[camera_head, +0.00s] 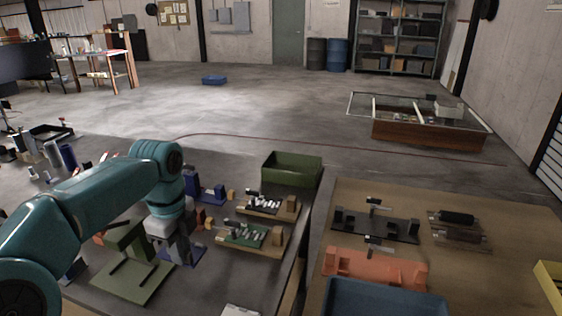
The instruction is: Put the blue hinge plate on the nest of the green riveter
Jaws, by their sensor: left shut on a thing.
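The green riveter (125,240) stands on the left table, with a flat green base (128,283) and an upright body. My left gripper (180,258) points down just right of the riveter's body, close to its base. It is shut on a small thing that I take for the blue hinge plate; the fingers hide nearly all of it. I cannot tell whether that thing touches the riveter's nest, which I cannot make out. My right gripper is not in view.
A green bin (291,169) stands at the back of the left table, near fixtures with small parts (243,235). A gap separates it from the right table, which holds an orange tray (373,266), a blue bin (385,298) and black devices (375,224). My left arm covers the left side.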

